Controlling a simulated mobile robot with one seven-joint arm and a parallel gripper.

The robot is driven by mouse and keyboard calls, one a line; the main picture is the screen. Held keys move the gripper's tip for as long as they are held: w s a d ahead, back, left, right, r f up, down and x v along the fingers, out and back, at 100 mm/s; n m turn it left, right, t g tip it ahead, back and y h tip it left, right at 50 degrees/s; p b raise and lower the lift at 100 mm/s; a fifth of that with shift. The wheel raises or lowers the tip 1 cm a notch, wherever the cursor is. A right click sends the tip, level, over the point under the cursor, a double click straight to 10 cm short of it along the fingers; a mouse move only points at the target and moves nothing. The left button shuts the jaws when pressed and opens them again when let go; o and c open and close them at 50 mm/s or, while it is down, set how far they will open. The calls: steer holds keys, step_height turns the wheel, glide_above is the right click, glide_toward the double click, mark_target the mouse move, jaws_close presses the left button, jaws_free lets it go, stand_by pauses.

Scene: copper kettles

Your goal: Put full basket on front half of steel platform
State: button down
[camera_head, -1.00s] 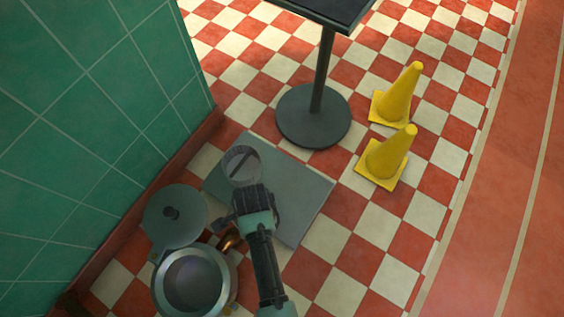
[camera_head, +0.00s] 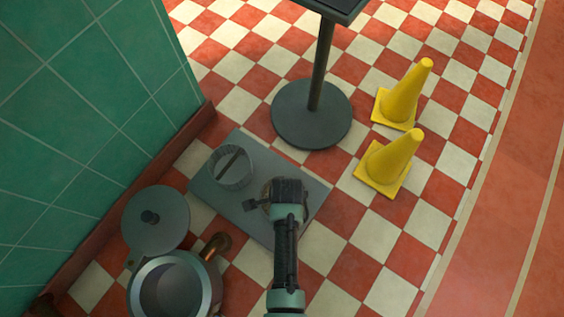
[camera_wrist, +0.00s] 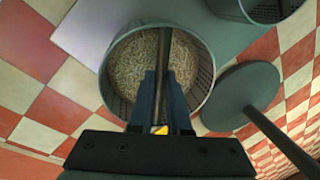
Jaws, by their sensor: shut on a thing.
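The full basket (camera_wrist: 126,75) is a round grey basket filled with pale pellets, with a bar across its top. My gripper (camera_wrist: 166,112) is shut on that bar in the wrist view. In the head view my gripper (camera_head: 282,193) hides most of the held basket, over the right part of the steel platform (camera_head: 260,222). I cannot tell whether the basket touches the platform. A second round basket (camera_head: 231,167) with a crossbar stands on the platform's left part. Its edge also shows at the top right of the wrist view (camera_wrist: 238,10).
An open kettle (camera_head: 207,290) with a copper spout (camera_head: 217,245) stands front left, beside a round lid (camera_head: 157,215). A table post with a round base (camera_head: 300,128) is just behind the platform. Two yellow cones (camera_head: 390,165) stand right. A green wall (camera_head: 80,110) bounds the left.

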steer(key=shift+w+f+b, duration=0.1)
steer(key=shift+f+b, duration=0.85)
steer(key=shift+f, duration=0.55)
steer(key=shift+f, duration=0.15)
steer(key=c, duration=0.9)
jaws_free()
steer(key=r+p, duration=0.2)
steer(key=r, duration=0.2)
steer(key=s+r+p, duration=0.1)
steer(key=r+p, duration=0.2)
steer(key=r, duration=0.1)
steer(key=s+r+p, duration=0.1)
steer(key=r+p, duration=0.2)
steer(key=r, duration=0.1)
steer(key=shift+s+d, duration=0.2)
steer(key=shift+s, duration=0.05)
